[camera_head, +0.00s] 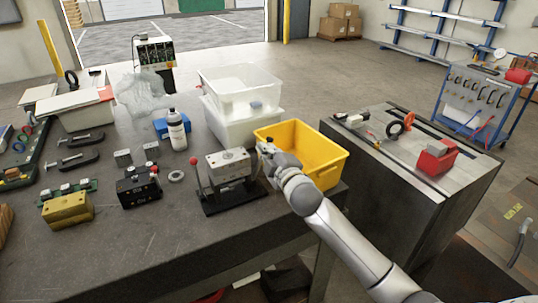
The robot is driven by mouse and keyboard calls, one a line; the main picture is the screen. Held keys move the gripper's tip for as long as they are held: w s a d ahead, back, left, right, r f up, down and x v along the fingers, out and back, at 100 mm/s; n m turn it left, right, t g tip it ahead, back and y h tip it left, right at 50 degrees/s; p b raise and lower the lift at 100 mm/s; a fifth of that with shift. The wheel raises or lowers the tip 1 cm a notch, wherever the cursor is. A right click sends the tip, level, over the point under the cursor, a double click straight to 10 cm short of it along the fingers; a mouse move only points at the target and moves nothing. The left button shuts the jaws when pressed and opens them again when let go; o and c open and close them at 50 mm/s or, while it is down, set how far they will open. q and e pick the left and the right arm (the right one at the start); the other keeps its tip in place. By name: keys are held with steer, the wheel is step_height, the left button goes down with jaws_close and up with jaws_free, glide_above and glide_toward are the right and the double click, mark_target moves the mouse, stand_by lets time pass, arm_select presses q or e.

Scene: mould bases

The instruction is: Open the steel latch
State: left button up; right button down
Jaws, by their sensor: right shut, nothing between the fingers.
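A steel block (229,166) sits on a dark base plate (232,202) near the front of the table. A thin upright lever with a red tip (194,161) stands at its left side; I take this block and lever to be the steel latch, and the lever looks upright. My right gripper (266,148) is shut and empty. It is just right of the steel block, in front of the yellow bin, and its fingertips are small and dark. I cannot tell whether it touches the block. My left gripper is out of view.
A yellow bin (325,171) stands behind my right arm, with clear plastic boxes (238,82) behind it. A black block (138,190), a brass-coloured block (67,209) and a white bottle (177,132) stand to the left.

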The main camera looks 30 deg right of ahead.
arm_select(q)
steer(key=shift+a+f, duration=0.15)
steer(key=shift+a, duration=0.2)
arm_select(e)
steer(key=shift+s+d+f, duration=0.1)
steer(key=shift+s+d, duration=0.05)
steer(key=shift+s, duration=0.3)
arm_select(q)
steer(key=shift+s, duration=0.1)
